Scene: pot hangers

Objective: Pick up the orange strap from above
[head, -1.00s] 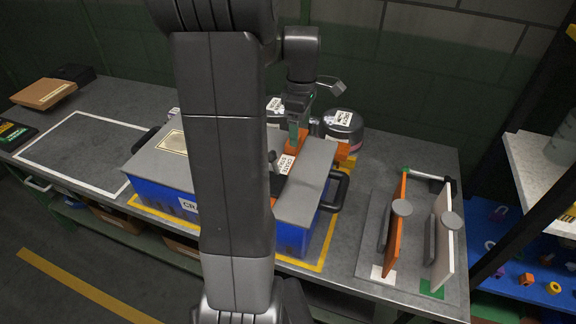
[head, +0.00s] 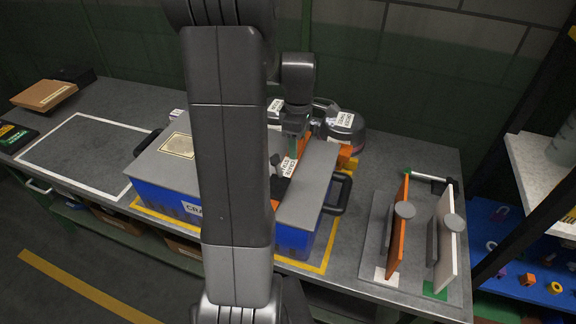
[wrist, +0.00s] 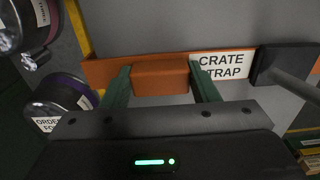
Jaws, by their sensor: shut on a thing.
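The orange strap (wrist: 118,73) runs across the grey lid of the blue crate (head: 306,204) and bears a white CRATE STRAP label (wrist: 223,66). Its raised orange block (wrist: 160,76) sits between the two green fingers of my gripper (wrist: 160,84) in the wrist view. The gripper is shut on this block from above. In the head view my gripper (head: 294,134) is at the far part of the crate, and my arm hides the crate's middle and much of the strap. I cannot tell whether the strap is clear of the lid.
A dark round canister (head: 343,128) stands close behind the crate, near my gripper. A black side handle (head: 340,193) sticks out at the crate's right. A rack with orange and white upright panels (head: 398,230) stands farther right. A white-outlined area (head: 84,155) at left is empty.

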